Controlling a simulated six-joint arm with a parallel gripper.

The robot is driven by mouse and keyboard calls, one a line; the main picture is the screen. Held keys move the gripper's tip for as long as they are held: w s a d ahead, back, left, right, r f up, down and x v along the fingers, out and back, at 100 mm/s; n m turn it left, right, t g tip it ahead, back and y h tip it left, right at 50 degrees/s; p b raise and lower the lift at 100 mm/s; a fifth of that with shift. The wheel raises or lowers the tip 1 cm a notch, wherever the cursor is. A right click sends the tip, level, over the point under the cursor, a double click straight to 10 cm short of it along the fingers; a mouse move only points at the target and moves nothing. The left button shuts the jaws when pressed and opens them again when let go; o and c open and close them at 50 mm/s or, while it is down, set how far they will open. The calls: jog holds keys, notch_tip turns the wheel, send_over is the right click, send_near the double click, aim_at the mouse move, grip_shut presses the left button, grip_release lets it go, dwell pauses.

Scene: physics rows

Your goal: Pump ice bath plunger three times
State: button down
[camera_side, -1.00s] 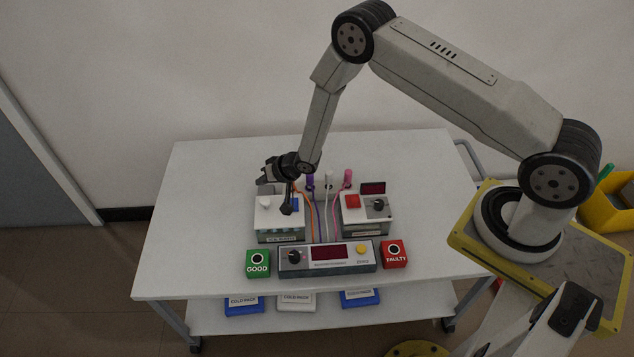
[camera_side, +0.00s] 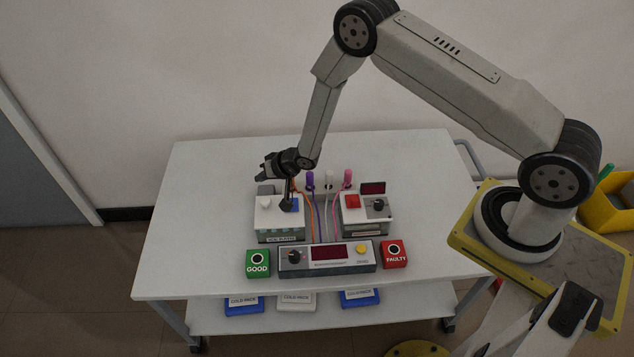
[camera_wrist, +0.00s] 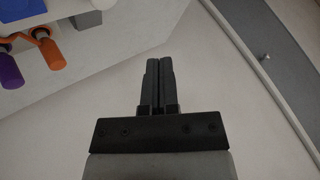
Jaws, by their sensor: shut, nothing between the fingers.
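The left device is a white-topped box (camera_side: 280,226) with a white round knob (camera_side: 265,202) and a blue patch (camera_side: 295,205) on top.
A second box with a red button (camera_side: 352,201) and dark knob stands to the right. A display console (camera_side: 328,258) sits in front, between a green GOOD box (camera_side: 258,264) and a red FAULTY box (camera_side: 395,254). Coloured probes with cables (camera_side: 328,183) stand behind. The table's left side is clear.

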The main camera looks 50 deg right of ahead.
aim_at(267, 201)
jog(key=shift+r, duration=1.25)
jog(key=shift+f, duration=0.1)
jog(key=shift+f, duration=4.3)
